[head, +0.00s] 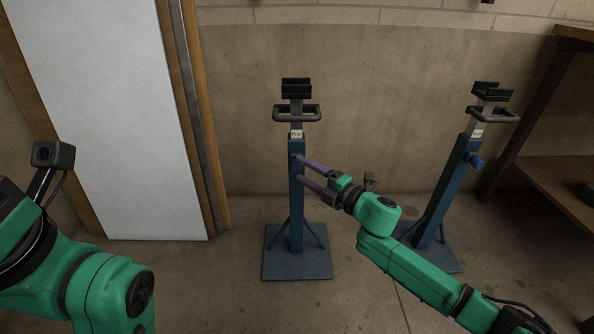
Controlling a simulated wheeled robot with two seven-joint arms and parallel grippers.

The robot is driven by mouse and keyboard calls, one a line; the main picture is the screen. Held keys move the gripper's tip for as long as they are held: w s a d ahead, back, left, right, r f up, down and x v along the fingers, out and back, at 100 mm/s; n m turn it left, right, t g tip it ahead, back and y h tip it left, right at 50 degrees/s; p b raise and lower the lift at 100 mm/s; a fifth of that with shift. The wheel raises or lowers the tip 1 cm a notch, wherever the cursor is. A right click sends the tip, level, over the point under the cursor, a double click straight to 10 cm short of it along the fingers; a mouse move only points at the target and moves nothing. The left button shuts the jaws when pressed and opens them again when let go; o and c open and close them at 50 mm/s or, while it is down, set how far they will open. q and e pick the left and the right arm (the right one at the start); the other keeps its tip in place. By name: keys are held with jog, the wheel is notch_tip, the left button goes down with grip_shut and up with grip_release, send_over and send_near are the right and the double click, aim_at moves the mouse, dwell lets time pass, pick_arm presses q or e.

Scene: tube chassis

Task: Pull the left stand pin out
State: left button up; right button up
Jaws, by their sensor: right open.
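The left stand (296,215) is a blue upright post on a square base, with a black cradle and handle on top. My right gripper (300,169) is at the upper part of this post, coming in from the right. Its two purple fingers are spread, one above the other, with their tips at the post. The left stand's pin is not clearly visible; the fingertips are where it may be, and I cannot tell whether they touch it. My left arm shows at the lower left, but its gripper fingers are out of view.
A second blue stand (436,212) is at the right, with a blue pin knob (475,160) on its post. A wooden shelf (555,190) stands at the far right. A white panel (120,120) leans at the left. Concrete floor between is clear.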

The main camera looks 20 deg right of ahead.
aim_at(300, 169)
jog(key=x, duration=0.3)
jog(key=shift+w, duration=0.1)
grip_shut()
dwell(1.4)
